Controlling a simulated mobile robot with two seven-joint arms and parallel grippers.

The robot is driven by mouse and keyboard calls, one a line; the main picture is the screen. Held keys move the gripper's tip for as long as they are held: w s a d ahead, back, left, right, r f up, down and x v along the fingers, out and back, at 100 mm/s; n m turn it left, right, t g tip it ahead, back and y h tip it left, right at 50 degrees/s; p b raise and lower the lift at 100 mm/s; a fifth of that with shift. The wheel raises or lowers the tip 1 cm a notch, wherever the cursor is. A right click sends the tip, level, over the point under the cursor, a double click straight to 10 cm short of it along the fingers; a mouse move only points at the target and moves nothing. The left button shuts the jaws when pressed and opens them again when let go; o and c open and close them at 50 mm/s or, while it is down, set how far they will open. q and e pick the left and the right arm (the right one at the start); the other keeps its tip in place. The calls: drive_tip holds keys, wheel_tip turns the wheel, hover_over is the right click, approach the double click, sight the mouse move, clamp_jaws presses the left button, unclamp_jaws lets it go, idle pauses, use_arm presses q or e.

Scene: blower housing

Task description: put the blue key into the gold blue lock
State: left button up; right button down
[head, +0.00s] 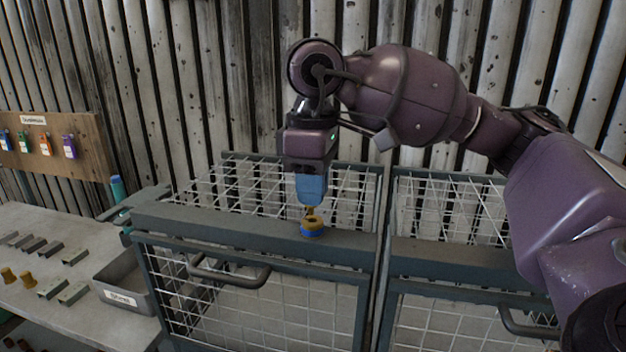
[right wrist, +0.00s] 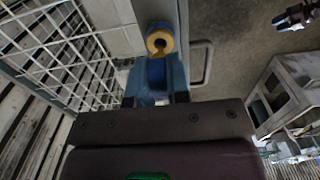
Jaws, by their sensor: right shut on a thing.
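The gold lock (head: 313,225) with a blue band sits on the grey top rail of the wire cage. Its round gold face with a dark hole also shows in the right wrist view (right wrist: 159,36). My right gripper (head: 311,190) points down above the lock and is shut on the blue key (head: 312,187). The key's blue head also shows in the right wrist view (right wrist: 156,72). Its gold shaft points down at the lock. My left gripper is not identifiable.
The wire cage (head: 250,229) has a front handle (head: 228,272), and a second cage (head: 450,255) stands at right. A workbench (head: 45,225) at left holds metal blocks and a grey bin (head: 125,275). Coloured tags hang on a wooden board (head: 95,150) behind it.

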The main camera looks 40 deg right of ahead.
drive_tip(key=shift+f, duration=0.7)
drive_tip(key=shift+f+b, duration=0.4)
drive_tip(key=shift+b, duration=0.4)
drive_tip(key=shift+f+b, duration=0.15)
drive_tip(key=shift+b, duration=0.15)
drive_tip(key=c, duration=1)
unclamp_jaws()
